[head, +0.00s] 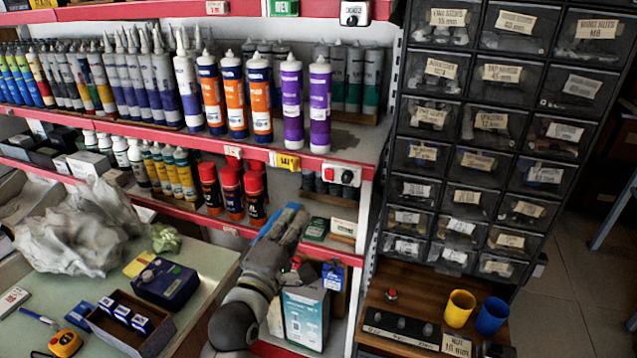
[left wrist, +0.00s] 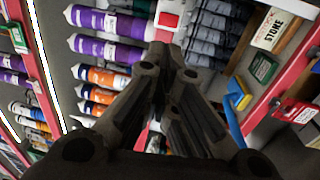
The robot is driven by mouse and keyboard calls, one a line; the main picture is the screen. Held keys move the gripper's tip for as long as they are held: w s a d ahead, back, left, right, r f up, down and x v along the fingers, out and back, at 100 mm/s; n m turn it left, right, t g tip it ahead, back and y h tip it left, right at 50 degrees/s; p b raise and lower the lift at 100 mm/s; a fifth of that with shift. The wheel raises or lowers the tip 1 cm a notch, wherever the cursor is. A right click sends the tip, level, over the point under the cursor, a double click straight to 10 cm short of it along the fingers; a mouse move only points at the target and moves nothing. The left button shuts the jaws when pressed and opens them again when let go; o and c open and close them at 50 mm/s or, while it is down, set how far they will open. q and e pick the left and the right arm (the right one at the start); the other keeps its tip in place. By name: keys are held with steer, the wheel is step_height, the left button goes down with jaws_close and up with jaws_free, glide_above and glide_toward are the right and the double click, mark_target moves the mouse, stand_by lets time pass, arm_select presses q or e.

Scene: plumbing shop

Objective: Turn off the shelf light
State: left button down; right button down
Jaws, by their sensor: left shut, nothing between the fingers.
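A white switch box with a red knob (head: 342,173) is on the red front edge of the middle shelf, near its right end. A second white box with a dark knob (head: 354,13) is on the shelf edge above. I cannot tell from markings which one works the light. My left gripper (head: 292,224) is shut and empty, below and left of the red-knob box, apart from it. In the left wrist view the closed fingers (left wrist: 168,62) point towards a white and red box (left wrist: 168,14). A bright white strip (left wrist: 42,62) glows along a shelf there. My right gripper is not in view.
Purple cartridges (head: 320,105) and orange ones (head: 232,95) stand on the shelf above. Red-capped cans (head: 230,190) stand left of my gripper. Drawers (head: 470,120) fill the right. A wooden bench (head: 378,345) holds a yellow cup (head: 459,308) and a blue cup (head: 492,316).

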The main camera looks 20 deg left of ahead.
mark_target(323, 169)
arm_select(q)
steer(key=shift+w, duration=0.15)
steer(key=w+p, duration=0.1)
steer(key=w, duration=0.3)
steer(key=w+r+p, duration=0.1)
steer(key=w, duration=0.4)
steer(key=w+p, duration=0.1)
steer(key=w, duration=0.3)
steer(key=shift+w+d+r, duration=0.25)
steer(key=shift+w, duration=0.1)
steer(key=r+p, duration=0.1)
steer(key=p, duration=0.2)
steer(key=shift+w+r+g, duration=0.1)
steer(key=shift+w+g, duration=0.1)
steer(key=shift+g, duration=0.1)
steer(key=shift+f, duration=0.35)
